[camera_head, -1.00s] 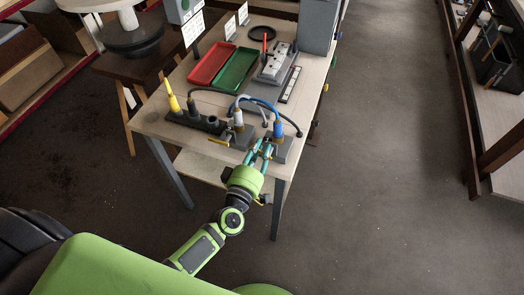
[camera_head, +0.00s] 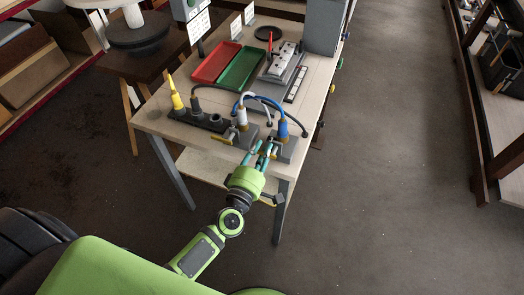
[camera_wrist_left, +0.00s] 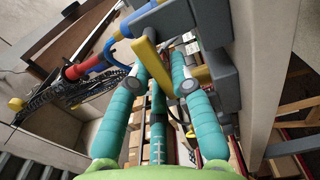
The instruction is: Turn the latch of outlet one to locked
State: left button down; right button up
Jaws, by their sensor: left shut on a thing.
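Two grey outlet boxes stand at the table's front edge. The right outlet (camera_head: 287,150) carries a blue plug (camera_head: 282,131). The left outlet (camera_head: 245,138) carries a white plug (camera_head: 242,118) and has a yellow latch (camera_head: 229,136). I cannot read which one is outlet one. My left gripper (camera_head: 263,148) reaches up from the front to the right outlet. In the left wrist view its teal fingers (camera_wrist_left: 158,87) are shut on a yellow latch lever (camera_wrist_left: 153,62), which lies between the fingertips. The lever's exact angle is hard to tell. My right gripper is out of view.
Blue and grey cables arch close behind the gripper. Red (camera_head: 215,63) and green (camera_head: 241,69) trays lie farther back. The floor right of the table is clear.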

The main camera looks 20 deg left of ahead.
pick_arm(q)
jog(key=c, duration=1.1)
grip_release()
jog(key=s, duration=1.2)
jog(key=shift+a, duration=0.2)
jog(key=s+f+m+g+h, duration=0.15)
jog(key=f+m, duration=0.25)
jog(key=f, duration=0.4)
jog(key=s+f+m+g, duration=0.3)
jog(key=f, duration=0.5)
jog(key=s+f+m+g, duration=0.2)
jog(key=f+m+g, duration=0.15)
jog(key=f, duration=0.55)
jog(key=s+a+f+m+g+y, duration=0.1)
jog(key=s+a+f+m+g, duration=0.2)
jog(key=s+f, duration=0.5)
jog(key=s+a+f+m+g+y, duration=0.1)
jog(key=s+f+m+g, duration=0.5)
jog(key=s, duration=0.8)
notch_tip(320, 180, down, 3)
jog(key=shift+s+a+r+m, duration=0.1)
jog(key=shift+s+a+m, duration=0.25)
jog(key=shift+a, duration=0.55)
